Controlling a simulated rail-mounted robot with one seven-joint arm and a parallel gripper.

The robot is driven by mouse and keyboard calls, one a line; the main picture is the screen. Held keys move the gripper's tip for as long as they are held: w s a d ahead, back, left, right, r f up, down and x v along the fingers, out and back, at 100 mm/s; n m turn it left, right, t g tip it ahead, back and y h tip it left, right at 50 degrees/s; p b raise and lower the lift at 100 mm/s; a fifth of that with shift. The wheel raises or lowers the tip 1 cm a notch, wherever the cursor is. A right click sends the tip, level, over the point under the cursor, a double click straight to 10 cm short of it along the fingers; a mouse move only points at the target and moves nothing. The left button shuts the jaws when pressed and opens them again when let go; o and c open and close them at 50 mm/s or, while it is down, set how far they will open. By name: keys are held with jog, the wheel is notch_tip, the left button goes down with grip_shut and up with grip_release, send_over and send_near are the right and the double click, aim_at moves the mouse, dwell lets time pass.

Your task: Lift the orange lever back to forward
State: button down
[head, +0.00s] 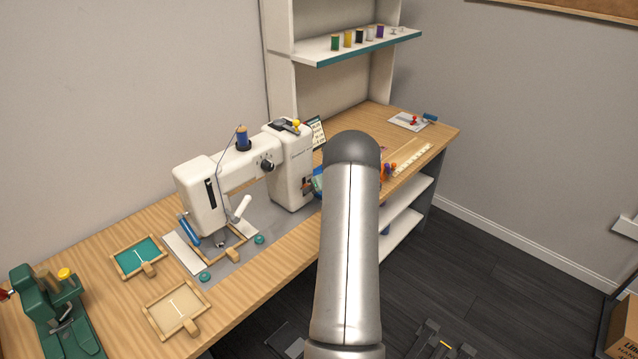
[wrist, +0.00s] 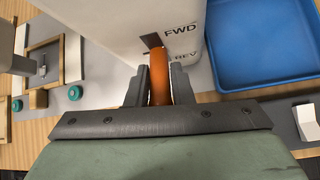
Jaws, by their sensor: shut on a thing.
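The orange lever (wrist: 158,72) sticks out of the white sewing machine (head: 291,160). The words FWD and REV are printed beside it in the wrist view. The lever's visible upper end is level with REV, and a dark slot (wrist: 152,40) shows above it, towards FWD. My gripper (wrist: 158,86) is shut on the lever, one dark finger on each side. In the head view my arm hides the gripper and at least most of the lever.
A blue tray (wrist: 262,45) lies close to the right of the machine in the wrist view. Small frames (head: 138,257), teal buttons (head: 206,277) and a green device (head: 52,312) are on the wooden table (head: 112,225). A spool shelf (head: 345,50) is behind.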

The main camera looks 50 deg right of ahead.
jog(key=shift+r, duration=0.1)
jog(key=c, duration=1.3)
grip_release()
jog(key=shift+s, duration=0.1)
jog(key=b+v, duration=0.2)
jog(key=v, duration=1.5)
jog(key=shift+s+d+r, duration=0.1)
jog(key=shift+r, duration=0.05)
